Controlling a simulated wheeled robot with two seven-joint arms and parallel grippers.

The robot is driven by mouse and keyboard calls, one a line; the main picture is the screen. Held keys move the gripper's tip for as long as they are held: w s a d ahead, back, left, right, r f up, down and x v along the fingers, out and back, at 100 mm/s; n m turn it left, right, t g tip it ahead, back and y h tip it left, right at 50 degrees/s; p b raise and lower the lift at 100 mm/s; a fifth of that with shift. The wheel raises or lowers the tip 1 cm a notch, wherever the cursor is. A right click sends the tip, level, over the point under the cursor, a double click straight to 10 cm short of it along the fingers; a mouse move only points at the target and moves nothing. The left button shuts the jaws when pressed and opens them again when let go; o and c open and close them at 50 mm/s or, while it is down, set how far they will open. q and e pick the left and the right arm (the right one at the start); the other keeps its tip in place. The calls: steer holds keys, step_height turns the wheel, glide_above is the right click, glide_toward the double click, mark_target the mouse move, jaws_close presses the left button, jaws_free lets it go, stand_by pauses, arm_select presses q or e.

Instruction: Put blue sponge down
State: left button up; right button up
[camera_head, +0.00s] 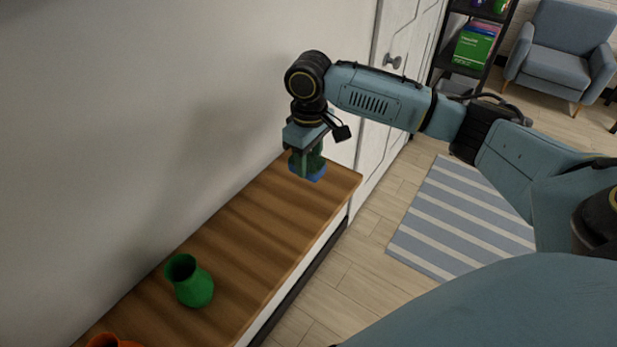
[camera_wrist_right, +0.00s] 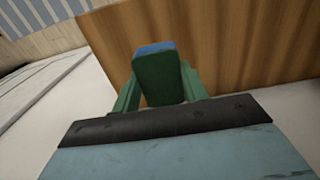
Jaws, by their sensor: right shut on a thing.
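The sponge (camera_head: 316,174), blue on its lower part, is at the far end of the wooden cabinet top (camera_head: 250,225). In the right wrist view the sponge (camera_wrist_right: 157,76) shows a dark green face and a blue edge. My right gripper (camera_head: 307,163) points down and is shut on the sponge, with a green finger on either side of it. I cannot tell whether the sponge's underside touches the wood. My left gripper is not in view.
A green vase (camera_head: 190,282) stands on the near part of the top, with an orange object (camera_head: 108,341) closer still. The wood between vase and sponge is clear. A wall borders the left side. A striped rug (camera_head: 455,215) and armchair (camera_head: 562,55) are to the right.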

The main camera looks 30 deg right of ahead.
mark_target(309, 161)
step_height(309, 161, down, 6)
steer(key=shift+r, duration=0.25)
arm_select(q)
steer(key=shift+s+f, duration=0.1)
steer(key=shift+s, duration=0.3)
arm_select(e)
steer(key=shift+f, duration=0.15)
steer(key=shift+f, duration=0.1)
steer(key=o, duration=1)
steer(key=shift+c, duration=0.2)
step_height(309, 161, up, 12)
steer(key=shift+r, duration=0.2)
steer(key=shift+f, duration=0.1)
